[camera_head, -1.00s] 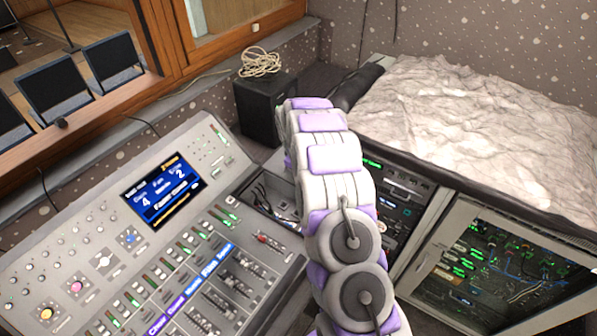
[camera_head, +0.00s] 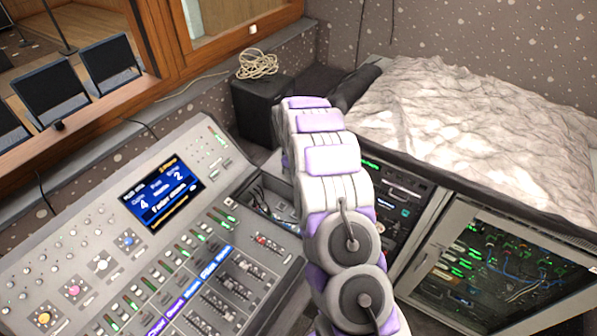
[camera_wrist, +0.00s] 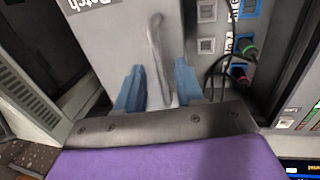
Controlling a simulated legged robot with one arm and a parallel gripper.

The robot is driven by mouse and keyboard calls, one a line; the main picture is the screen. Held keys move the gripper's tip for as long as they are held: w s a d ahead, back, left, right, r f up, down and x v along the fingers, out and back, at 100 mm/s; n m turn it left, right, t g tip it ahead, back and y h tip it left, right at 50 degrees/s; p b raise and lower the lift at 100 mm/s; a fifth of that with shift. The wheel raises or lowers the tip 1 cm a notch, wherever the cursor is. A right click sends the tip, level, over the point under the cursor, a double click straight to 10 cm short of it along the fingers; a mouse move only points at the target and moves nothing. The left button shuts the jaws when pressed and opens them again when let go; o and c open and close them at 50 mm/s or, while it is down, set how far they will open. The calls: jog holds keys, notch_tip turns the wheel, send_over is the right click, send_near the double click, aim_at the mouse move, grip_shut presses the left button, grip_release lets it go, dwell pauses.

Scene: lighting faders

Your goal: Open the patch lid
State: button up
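The patch lid (camera_wrist: 108,40) is a grey panel in the wrist view, with an upside-down "Patch" label at its top left. A slim grey handle (camera_wrist: 158,50) stands out from it. My gripper (camera_wrist: 159,88) has its two blue fingers on either side of the handle, with gaps showing beside it, so it looks open. To the right of the lid, sockets and cables (camera_wrist: 236,62) are uncovered. In the head view, the patch compartment (camera_head: 268,203) shows cables inside, left of my arm. My arm hides the lid and gripper there.
The mixing console (camera_head: 75,215) with faders and a lit screen (camera_head: 162,192) fills the left. Equipment racks (camera_head: 500,270) stand at right under a crumpled pale cover (camera_head: 465,140). A black box (camera_head: 258,112) with coiled cable is behind the arm.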

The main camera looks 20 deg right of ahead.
notch_tip(320, 180, up, 16)
jog(key=s+a+p, duration=0.1)
jog(key=a, duration=0.1)
jog(key=shift+s+a+p, duration=0.3)
jog(key=shift+s+a, duration=0.1)
jog(key=shift+s+r, duration=0.1)
jog(key=s+a+r+m+g+y+b, duration=0.1)
jog(key=s+a+r+m, duration=0.2)
jog(key=s, duration=0.8)
jog(key=s+a+r, duration=0.4)
jog(key=s+r, duration=0.2)
jog(key=s, duration=0.5)
jog(key=s+a+f+m+g, duration=0.1)
jog(key=s+m, duration=0.1)
jog(key=s, duration=1.1)
jog(key=s+a+f+m+g+b, duration=0.1)
jog(key=s+a+m, duration=0.1)
jog(key=s, duration=1.1)
jog(key=shift+f+y, duration=0.25)
jog(key=shift+y, duration=0.15)
